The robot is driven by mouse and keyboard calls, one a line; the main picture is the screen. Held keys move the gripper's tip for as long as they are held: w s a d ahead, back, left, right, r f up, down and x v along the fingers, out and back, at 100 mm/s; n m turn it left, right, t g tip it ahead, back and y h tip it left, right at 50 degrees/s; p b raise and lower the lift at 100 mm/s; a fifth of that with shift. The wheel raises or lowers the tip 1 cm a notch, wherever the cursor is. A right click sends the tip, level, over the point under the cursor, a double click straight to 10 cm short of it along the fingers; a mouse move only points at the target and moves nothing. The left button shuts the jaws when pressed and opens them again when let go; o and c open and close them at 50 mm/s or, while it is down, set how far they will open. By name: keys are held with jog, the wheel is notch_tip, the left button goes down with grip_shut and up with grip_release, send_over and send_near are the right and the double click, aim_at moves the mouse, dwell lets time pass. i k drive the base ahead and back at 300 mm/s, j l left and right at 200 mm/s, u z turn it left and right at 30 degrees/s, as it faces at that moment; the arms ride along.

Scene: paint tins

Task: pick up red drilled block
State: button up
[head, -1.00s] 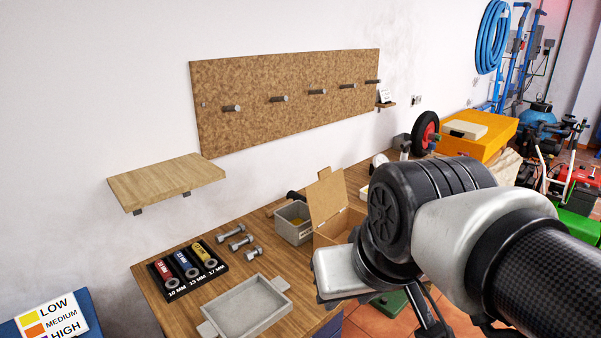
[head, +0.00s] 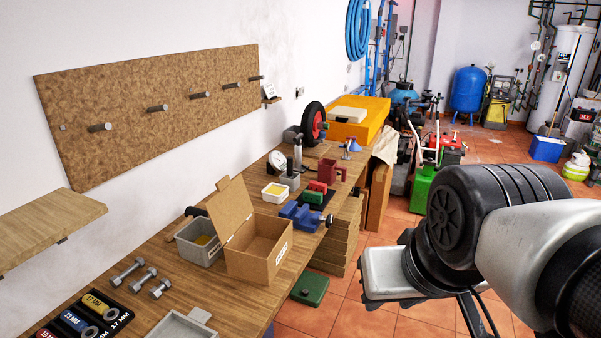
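A small red block (head: 317,186) lies on the workbench beside a green block (head: 312,197), behind the blue vise. It is too small to see any drilled holes. A larger red piece (head: 331,172) stands just behind it, and its shape is not clear. My gripper (head: 388,275) is at the lower right, in front of the bench edge and over the floor, well away from the red block. Its fingers do not show clearly, so I cannot see whether it is open or shut.
A blue vise (head: 301,215) and an open cardboard box (head: 256,240) stand on the wooden bench (head: 150,262). A grey bin (head: 199,242), several bolts (head: 140,275) and a white tub (head: 275,192) are near. A green case (head: 310,288) lies on the tiled floor.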

aim_at(314, 185)
jog(key=i+z, duration=0.35)
jog(key=i, duration=1.35)
jog(key=i+l+u, duration=0.1)
jog(key=i+u, duration=0.3)
jog(key=i+l+u, duration=0.3)
jog(key=i+u, duration=0.15)
jog(key=i+l+u, duration=0.4)
jog(key=i+l, duration=0.05)
jog(key=i, duration=0.05)
